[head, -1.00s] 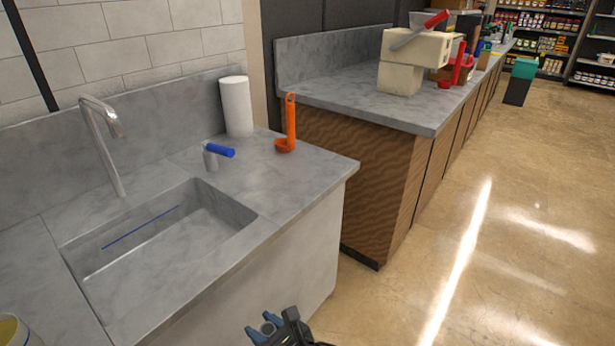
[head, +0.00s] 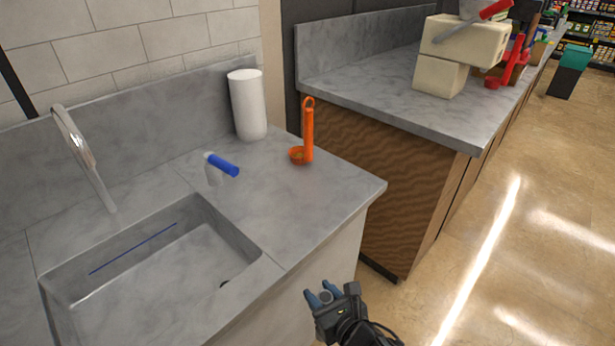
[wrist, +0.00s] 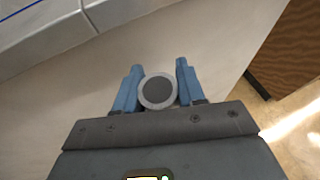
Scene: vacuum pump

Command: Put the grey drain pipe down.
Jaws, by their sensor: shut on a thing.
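The grey drain pipe (wrist: 157,91) shows end-on in the wrist view as a light grey ring around a darker grey disc. It sits between the two blue fingers of my gripper (wrist: 157,88), which is shut on it. In the head view my gripper (head: 326,295) is at the bottom, in front of the sink counter's side and apart from the countertop (head: 325,190). I cannot make out the pipe clearly there. Its length is hidden in the wrist view.
A sink basin (head: 160,270) with a metal tap (head: 85,160) is at the left. A blue-handled grey piece (head: 222,165), an orange ladle (head: 307,130) and a white paper roll (head: 247,105) stand on the counter. The counter's front right area is clear.

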